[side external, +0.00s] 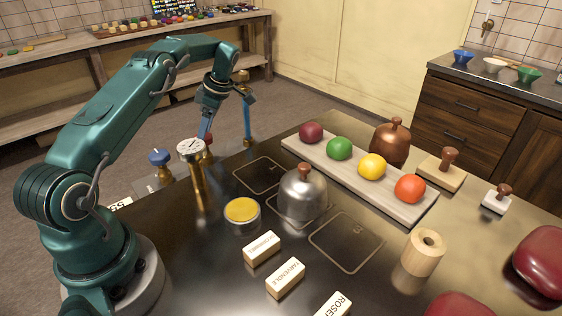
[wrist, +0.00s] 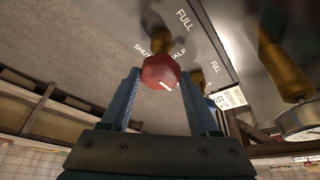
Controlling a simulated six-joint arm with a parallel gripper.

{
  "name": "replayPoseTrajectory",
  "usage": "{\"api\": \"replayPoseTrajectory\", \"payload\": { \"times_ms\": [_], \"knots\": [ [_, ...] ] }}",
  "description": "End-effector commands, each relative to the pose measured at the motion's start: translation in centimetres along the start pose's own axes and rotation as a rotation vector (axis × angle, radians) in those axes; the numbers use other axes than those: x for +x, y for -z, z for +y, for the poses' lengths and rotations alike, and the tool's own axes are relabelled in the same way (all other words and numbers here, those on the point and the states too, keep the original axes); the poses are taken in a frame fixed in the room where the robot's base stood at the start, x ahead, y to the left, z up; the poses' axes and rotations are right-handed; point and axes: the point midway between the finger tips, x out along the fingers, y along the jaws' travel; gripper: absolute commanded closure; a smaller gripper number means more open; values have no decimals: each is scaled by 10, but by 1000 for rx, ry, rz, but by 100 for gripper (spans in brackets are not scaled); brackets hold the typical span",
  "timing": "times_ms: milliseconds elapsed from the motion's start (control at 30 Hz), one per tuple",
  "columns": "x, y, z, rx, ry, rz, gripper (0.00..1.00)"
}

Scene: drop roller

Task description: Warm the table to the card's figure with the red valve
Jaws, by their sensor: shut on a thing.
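The red valve (wrist: 157,70) is a round knob with a white mark, on a plate lettered FULL, HALF and SHUT. My gripper (wrist: 160,78) is shut on it, one blue finger on each side. In the side view the red valve (side external: 209,142) is mostly hidden behind the gauge. The white dial gauge (side external: 190,150) stands on a brass post; its reading is too small to tell. A white card (side external: 121,203) with what looks like 55 lies by my base; it also shows in the wrist view (wrist: 232,98). The dark table (side external: 220,270) carries the other things.
A blue valve (side external: 159,157) stands left of the gauge. A steel dome (side external: 303,193), yellow-topped tin (side external: 242,211), name blocks (side external: 285,278) and a board of coloured balls (side external: 365,185) occupy the table. A copper dome (side external: 391,143) and stamps (side external: 441,170) stand farther right.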

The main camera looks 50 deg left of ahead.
Motion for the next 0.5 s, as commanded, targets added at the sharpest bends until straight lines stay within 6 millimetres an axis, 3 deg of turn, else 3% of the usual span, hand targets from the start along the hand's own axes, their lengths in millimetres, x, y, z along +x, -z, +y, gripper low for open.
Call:
{"api": "replayPoseTrajectory", "payload": {
  "times_ms": [67,100,167,500],
  "knots": [
    [0,-2,-1,3,3,-6,94],
    [0,-2,-1,4,3,-6,31],
    [0,-2,-1,4,3,-5,9],
    [-1,0,0,2,0,-2,9]
  ]
}}
